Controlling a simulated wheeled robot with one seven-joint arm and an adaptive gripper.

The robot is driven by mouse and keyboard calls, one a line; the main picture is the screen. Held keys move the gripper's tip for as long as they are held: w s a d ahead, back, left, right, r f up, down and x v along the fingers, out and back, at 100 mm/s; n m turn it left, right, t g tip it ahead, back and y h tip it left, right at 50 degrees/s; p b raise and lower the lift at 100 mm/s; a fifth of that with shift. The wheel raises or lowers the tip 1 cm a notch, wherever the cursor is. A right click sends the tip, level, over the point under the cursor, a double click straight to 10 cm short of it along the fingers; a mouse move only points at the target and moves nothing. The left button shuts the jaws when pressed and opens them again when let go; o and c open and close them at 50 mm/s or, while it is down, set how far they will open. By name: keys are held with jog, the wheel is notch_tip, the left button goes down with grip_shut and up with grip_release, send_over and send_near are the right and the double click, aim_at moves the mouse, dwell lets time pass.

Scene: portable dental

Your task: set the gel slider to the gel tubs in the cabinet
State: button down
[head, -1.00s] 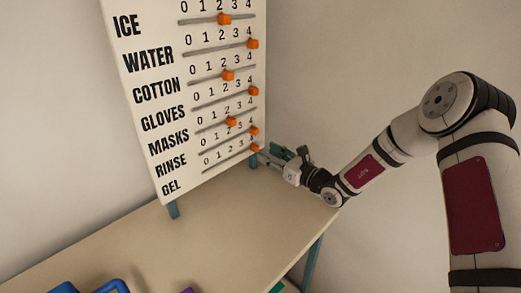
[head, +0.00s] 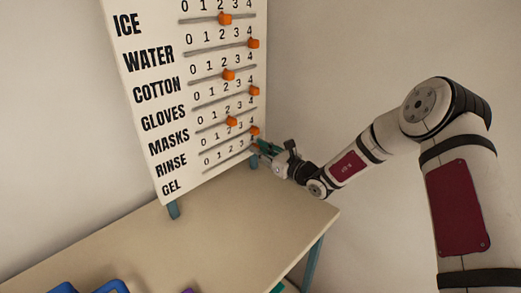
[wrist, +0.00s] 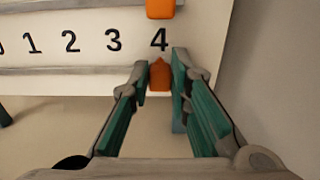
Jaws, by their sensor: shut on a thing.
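The gel slider's orange knob (wrist: 160,76) sits under the 4 at the right end of the bottom row in the wrist view. The board (head: 150,50) lists several supplies with number scales, GEL being lowest. My gripper (wrist: 160,66) is shut on the gel knob, one finger on each side. In the head view my gripper (head: 258,148) is at the board's lower right edge and hides the gel knob. The cabinet and gel tubs are not recognisable in these views.
The rinse knob (head: 255,131) is just above my gripper; it also shows in the wrist view (wrist: 160,8). Other orange knobs sit on the rows above. The board stands on a beige table (head: 240,225). Blue objects (head: 112,287) lie at its front left. A wall is close on the right.

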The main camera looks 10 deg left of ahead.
aim_at(242, 150)
jog(key=shift+s+a+p, duration=0.7)
jog(key=shift+s, duration=0.25)
jog(key=shift+s+a+p, duration=0.65)
jog(key=shift+s+a, duration=0.05)
jog(key=shift+s, duration=0.2)
jog(key=c, duration=1.5)
grip_release()
jog(key=shift+d, duration=0.1)
jog(key=v, duration=1.1)
jog(key=shift+s+d, duration=0.3)
